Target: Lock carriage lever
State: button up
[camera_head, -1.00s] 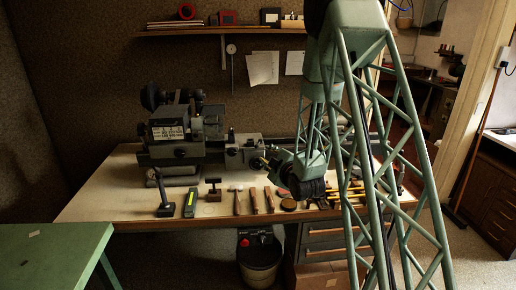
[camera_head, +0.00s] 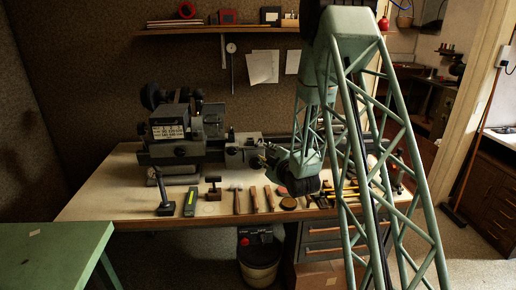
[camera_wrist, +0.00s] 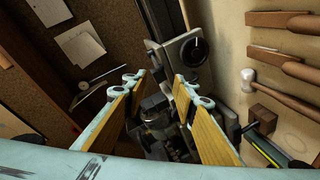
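The grey lathe (camera_head: 180,135) stands at the back left of the bench. Its carriage part (camera_head: 243,152) is on the right side of the machine, facing my gripper (camera_head: 268,160). In the wrist view my gripper (camera_wrist: 157,85) is open, with yellow-faced fingers spread apart and nothing held between them. A grey block with a round black knob (camera_wrist: 194,51) lies beyond the right finger, and dark machine parts (camera_wrist: 158,125) show between the fingers. I cannot pick out the carriage lever with certainty; the fingers and arm hide part of that area.
Hammers (camera_head: 254,199), a green-marked tool (camera_head: 190,203) and other hand tools line the bench's front edge (camera_head: 120,225). A shelf (camera_head: 220,31) and papers (camera_head: 262,66) are on the wall behind. A bucket (camera_head: 259,262) stands on the floor below.

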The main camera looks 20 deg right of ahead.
aim_at(257, 146)
jog(key=shift+x, duration=5.55)
grip_shut()
